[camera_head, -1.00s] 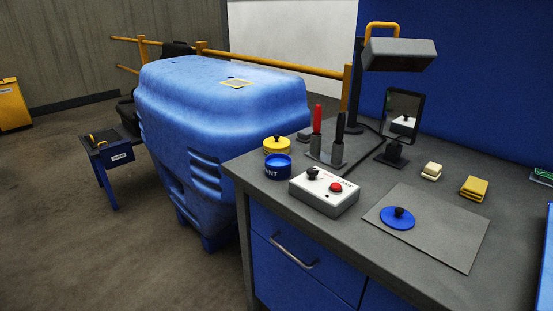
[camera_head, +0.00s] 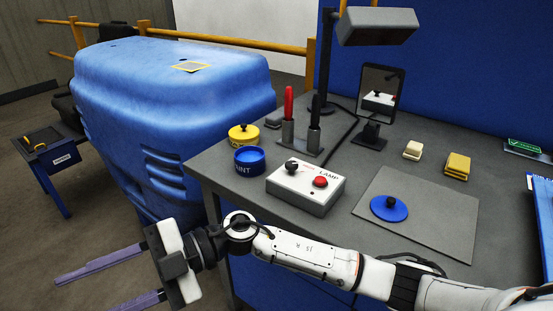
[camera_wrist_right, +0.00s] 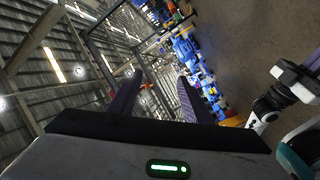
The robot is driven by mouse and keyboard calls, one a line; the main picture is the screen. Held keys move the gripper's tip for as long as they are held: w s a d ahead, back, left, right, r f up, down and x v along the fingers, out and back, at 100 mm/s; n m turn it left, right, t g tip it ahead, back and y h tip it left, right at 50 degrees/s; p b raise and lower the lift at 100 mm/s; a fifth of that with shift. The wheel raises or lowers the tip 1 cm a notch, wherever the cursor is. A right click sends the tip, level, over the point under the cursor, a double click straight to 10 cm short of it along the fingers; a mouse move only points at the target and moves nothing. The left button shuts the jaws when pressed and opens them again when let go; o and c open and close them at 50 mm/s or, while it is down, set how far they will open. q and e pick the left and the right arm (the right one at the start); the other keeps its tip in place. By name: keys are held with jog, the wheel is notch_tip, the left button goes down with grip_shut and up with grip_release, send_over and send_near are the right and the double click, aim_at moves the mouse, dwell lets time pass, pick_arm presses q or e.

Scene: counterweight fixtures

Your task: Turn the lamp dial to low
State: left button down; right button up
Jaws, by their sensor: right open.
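The lamp control box (camera_head: 306,196) is white on top and grey below, with "LAMP" printed on it, and stands on the workbench. Its black dial (camera_head: 291,167) is at the left of its top, beside a red button (camera_head: 320,181). The dial's pointer setting is too small to read. My right gripper (camera_head: 84,296) is open and empty, left of the bench and well away from the box, with its purple fingers pointing left. Its fingers also show in the right wrist view (camera_wrist_right: 160,80), where no dial shows.
The desk lamp (camera_head: 378,26) stands behind the box. A blue pot (camera_head: 249,160), a yellow pot (camera_head: 243,135) and a stand with red and black handles (camera_head: 303,140) are near the box. A mat (camera_head: 425,220) with a blue lid (camera_head: 389,209) lies right. A large blue bin (camera_head: 170,90) stands left.

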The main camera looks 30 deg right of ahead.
notch_tip(320, 180, down, 2)
jog(key=d+n+g+h, duration=0.2)
jog(key=h, duration=0.2)
jog(key=m+t+h, duration=0.4)
jog(key=m+h, duration=0.4)
jog(key=h, duration=1.1)
send_near(291, 164)
jog(key=shift+y, duration=0.3)
jog(key=x, duration=0.7)
jog(key=shift+d+r+b, duration=0.15)
jog(key=shift+d+b, duration=0.1)
jog(key=shift+b, duration=0.1)
jog(key=shift+f, duration=0.25)
jog(key=shift+d+f, duration=0.1)
jog(key=c, duration=1.1)
pick_arm(q)
jog(key=shift+w+d+f, duration=0.1)
jog(key=shift+w, duration=0.35)
pick_arm(e)
jog(key=shift+o, duration=0.2)
jog(key=shift+n, duration=0.3)
